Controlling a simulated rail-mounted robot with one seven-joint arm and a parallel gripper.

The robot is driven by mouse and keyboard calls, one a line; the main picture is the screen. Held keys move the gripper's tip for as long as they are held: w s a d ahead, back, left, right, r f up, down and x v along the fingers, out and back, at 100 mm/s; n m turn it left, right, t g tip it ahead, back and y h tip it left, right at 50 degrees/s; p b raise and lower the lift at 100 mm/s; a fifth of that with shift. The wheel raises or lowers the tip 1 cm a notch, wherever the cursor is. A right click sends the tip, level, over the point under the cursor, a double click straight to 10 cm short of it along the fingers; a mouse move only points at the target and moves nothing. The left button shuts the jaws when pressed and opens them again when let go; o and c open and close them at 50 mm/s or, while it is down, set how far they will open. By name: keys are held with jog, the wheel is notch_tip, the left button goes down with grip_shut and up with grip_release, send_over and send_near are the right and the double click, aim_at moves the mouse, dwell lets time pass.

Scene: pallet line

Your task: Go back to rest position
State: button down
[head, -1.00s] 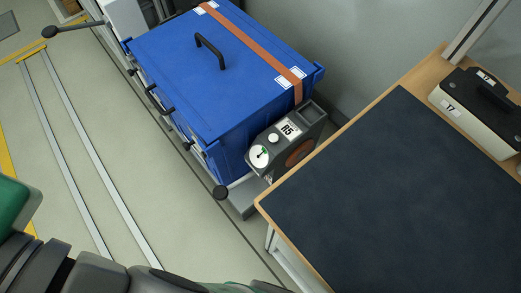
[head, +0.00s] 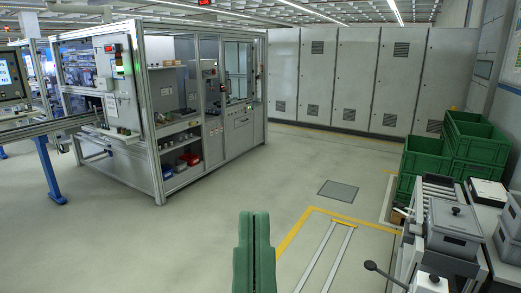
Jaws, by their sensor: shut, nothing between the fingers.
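The rest of my arm is out of the picture.
A framed machine cell (head: 160,110) stands at left, with a rail running out of it. Grey cabinets (head: 350,80) line the back. Green crates (head: 470,140) and grey lidded boxes (head: 455,230) stand at right beside floor rails (head: 325,255). The middle floor is clear.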

notch_tip(320, 180, up, 27)
jog(key=p, duration=2.2)
jog(key=shift+a+f+p, duration=0.15)
jog(key=shift+f+p, duration=0.05)
jog(key=shift+p, duration=0.1)
